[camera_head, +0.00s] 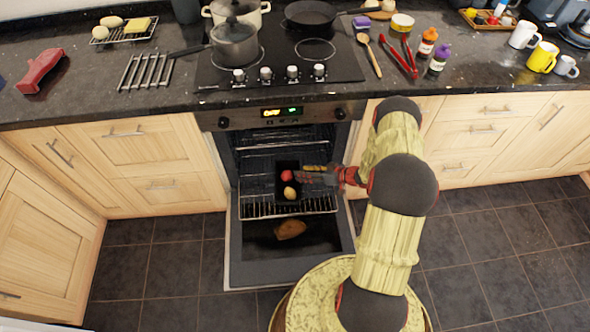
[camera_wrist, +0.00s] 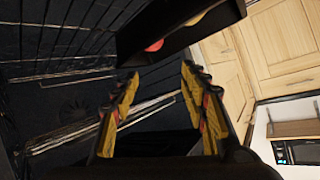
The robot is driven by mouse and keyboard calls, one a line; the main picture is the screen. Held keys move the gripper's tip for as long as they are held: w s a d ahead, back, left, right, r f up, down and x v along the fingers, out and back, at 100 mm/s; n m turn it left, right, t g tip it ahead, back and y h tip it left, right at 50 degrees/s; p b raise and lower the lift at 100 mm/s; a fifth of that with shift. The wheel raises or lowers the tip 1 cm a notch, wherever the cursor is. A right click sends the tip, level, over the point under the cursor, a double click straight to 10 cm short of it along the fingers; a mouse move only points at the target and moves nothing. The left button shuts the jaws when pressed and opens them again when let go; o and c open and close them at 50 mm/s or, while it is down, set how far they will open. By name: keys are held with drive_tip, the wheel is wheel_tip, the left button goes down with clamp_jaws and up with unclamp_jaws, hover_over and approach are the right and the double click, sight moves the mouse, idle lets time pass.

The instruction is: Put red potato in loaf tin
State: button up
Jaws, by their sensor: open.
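The red potato (camera_head: 286,175) lies in the far part of the dark loaf tin (camera_head: 279,188), which stands on the pulled-out oven rack. It also shows in the wrist view as a red patch (camera_wrist: 153,45) inside the tin (camera_wrist: 130,42). A yellowish potato (camera_head: 290,192) lies nearer in the same tin and shows in the wrist view (camera_wrist: 205,14). My gripper (camera_head: 305,173) is at the tin's right side. In the wrist view its yellow-padded fingers (camera_wrist: 160,73) are apart, with nothing between them, and the tin is beyond their tips.
The oven door (camera_head: 240,262) is folded down, with a brown item (camera_head: 290,229) on or over it. The wire rack (camera_head: 258,211) sticks out of the oven. On the counter are a pot (camera_head: 235,42), a cooling rack (camera_head: 146,72), red tongs (camera_head: 398,58) and several mugs. Floor is clear both sides.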

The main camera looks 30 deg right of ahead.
drive_tip(key=s+a+r+g, duration=0.2)
drive_tip(key=a+r, duration=0.3)
drive_tip(key=r, duration=0.6)
drive_tip(key=s+a+r+n+g, duration=0.1)
drive_tip(key=a+r+g, duration=0.3)
drive_tip(key=r, duration=0.8)
drive_tip(key=s+a+r+g, duration=0.1)
drive_tip(key=s+a+r, duration=0.1)
drive_tip(key=a+r, duration=0.7)
drive_tip(key=s+a+r+m+t+h, duration=0.1)
drive_tip(key=s+r+m+h, duration=0.3)
drive_tip(key=s+r, duration=1.6)
drive_tip(key=s+t+h, duration=0.1)
drive_tip(key=s+h, duration=0.2)
drive_tip(key=s, duration=0.1)
drive_tip(key=shift+a+r, duration=0.15)
drive_tip(key=shift+r, duration=0.2)
drive_tip(key=shift+p, duration=0.3)
wheel_tip(320, 180, up, 3)
drive_tip(key=p, duration=0.3)
drive_tip(key=shift+w+r, duration=0.1)
drive_tip(key=shift+r, duration=0.1)
